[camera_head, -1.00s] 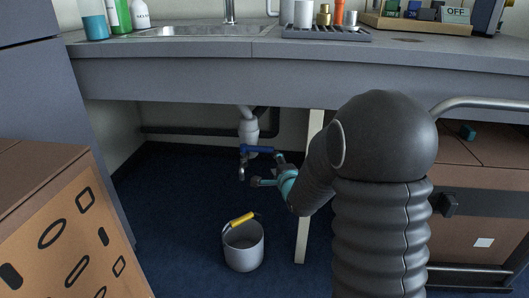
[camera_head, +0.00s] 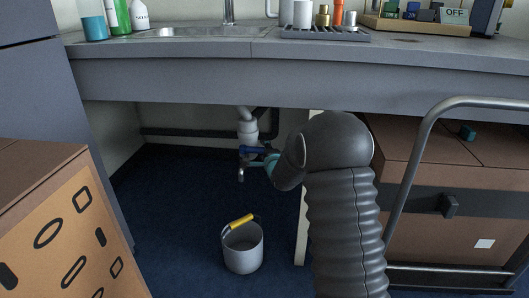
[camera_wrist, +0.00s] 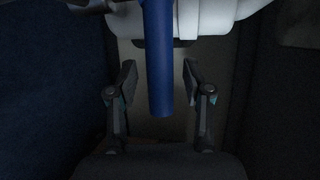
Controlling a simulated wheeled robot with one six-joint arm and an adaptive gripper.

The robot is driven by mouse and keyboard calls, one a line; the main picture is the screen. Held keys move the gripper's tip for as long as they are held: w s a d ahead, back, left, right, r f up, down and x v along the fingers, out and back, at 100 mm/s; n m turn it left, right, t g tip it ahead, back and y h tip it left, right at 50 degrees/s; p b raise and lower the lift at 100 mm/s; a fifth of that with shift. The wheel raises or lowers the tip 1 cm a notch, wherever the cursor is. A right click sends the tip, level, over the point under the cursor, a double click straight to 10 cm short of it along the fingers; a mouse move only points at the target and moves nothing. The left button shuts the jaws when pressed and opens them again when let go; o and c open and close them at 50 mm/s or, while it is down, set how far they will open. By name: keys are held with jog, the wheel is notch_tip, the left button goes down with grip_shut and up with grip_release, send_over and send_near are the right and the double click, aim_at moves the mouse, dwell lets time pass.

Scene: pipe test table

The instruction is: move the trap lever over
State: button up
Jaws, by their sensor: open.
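The blue trap lever (camera_head: 254,149) sits on the white pipe trap (camera_head: 247,130) under the counter. In the wrist view the lever (camera_wrist: 158,65) hangs down from the top of the picture, with its free end between the two fingers of my gripper (camera_wrist: 160,90). The fingers are apart, with a gap on each side of the lever. The white trap body (camera_wrist: 215,14) shows behind it at the top. In the head view my arm hides most of my gripper, which is at the lever's right.
A grey bucket (camera_head: 243,248) with a yellow grip stands on the floor below the trap. A pale post (camera_head: 302,225) stands beside my arm. The counter (camera_head: 200,82) spans above. A brown cabinet (camera_head: 475,215) with a metal rail is at the right.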

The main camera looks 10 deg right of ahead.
jog(key=shift+w, duration=0.1)
grip_shut()
